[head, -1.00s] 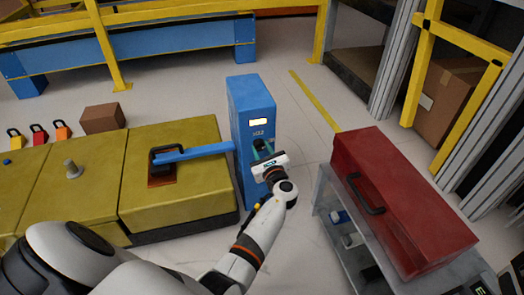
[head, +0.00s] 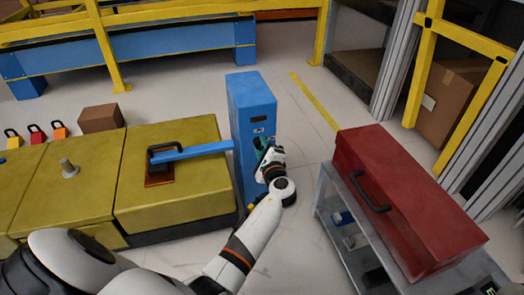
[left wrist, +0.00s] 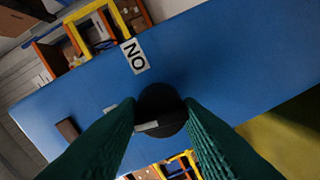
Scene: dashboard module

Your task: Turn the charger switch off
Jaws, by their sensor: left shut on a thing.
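The blue charger box (head: 250,92) stands upright in the middle of the head view, and its small display (head: 259,119) is dark. In the head view the gripper hides the knob. My right gripper is not in view.
A blue bar runs from the charger to a black handle on the yellow cabinet (head: 200,196) at left. A red toolbox (head: 400,190) sits on a grey cart (head: 352,262) at right. Several small padlocks and a brown box (head: 102,118) are at far left.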

